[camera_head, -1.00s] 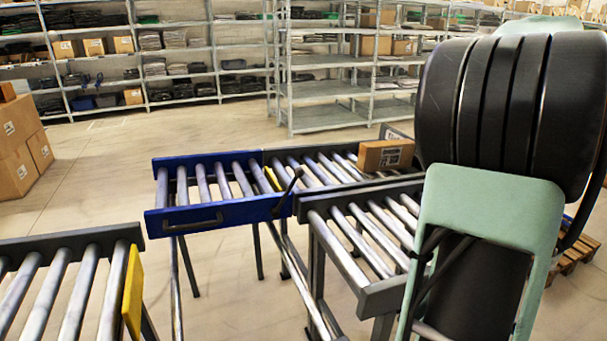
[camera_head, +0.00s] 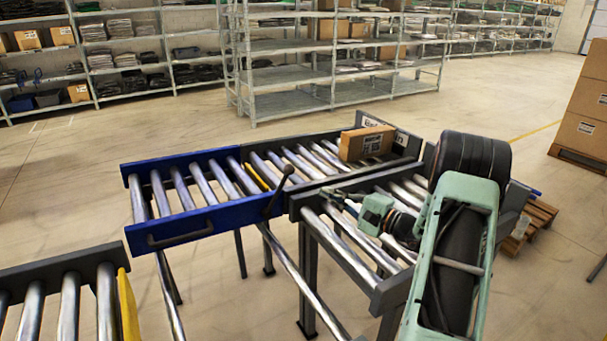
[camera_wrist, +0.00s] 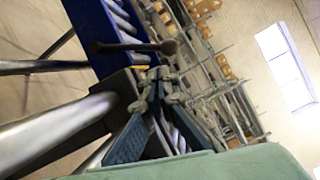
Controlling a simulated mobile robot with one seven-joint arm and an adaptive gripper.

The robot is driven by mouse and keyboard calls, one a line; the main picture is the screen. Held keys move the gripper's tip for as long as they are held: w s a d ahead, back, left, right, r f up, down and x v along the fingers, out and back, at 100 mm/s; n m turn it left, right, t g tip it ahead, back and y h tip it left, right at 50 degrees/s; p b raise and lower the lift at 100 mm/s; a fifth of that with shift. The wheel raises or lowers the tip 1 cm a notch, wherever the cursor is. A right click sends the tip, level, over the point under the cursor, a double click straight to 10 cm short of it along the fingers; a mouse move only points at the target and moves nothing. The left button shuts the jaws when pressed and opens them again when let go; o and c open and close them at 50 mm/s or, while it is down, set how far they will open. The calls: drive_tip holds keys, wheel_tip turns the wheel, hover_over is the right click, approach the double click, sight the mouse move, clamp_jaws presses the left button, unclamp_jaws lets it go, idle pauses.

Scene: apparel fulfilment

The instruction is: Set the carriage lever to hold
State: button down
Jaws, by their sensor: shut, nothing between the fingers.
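The carriage is a blue-framed roller section (camera_head: 192,226) in the head view, with a handle on its near side. The dark carriage lever (camera_head: 277,192) stands at its right end, tilted up to the right to a round knob. My gripper (camera_head: 330,196) is to the right of the lever, over the grey conveyor's left end, apart from the knob. In the wrist view the lever (camera_wrist: 125,47) lies across the blue frame (camera_wrist: 93,30), just beyond the fingertips of my gripper (camera_wrist: 157,84). The fingers are shut and empty. No lever position labels are readable.
A cardboard box (camera_head: 366,143) sits on the rear grey rollers. A grey roller conveyor (camera_head: 375,290) lies under my arm. Another conveyor with a yellow end stop (camera_head: 127,305) is at the lower left, with a gap before the carriage. Shelves (camera_head: 330,75) stand behind.

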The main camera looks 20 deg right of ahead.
drive_tip(key=shift+w+d+m+t+h, duration=0.3)
drive_tip(key=shift+w+m+t, duration=0.05)
drive_tip(key=shift+m+t, duration=0.5)
drive_tip(key=shift+w, duration=0.1)
drive_tip(key=x, duration=1)
drive_tip(key=shift+a, duration=0.1)
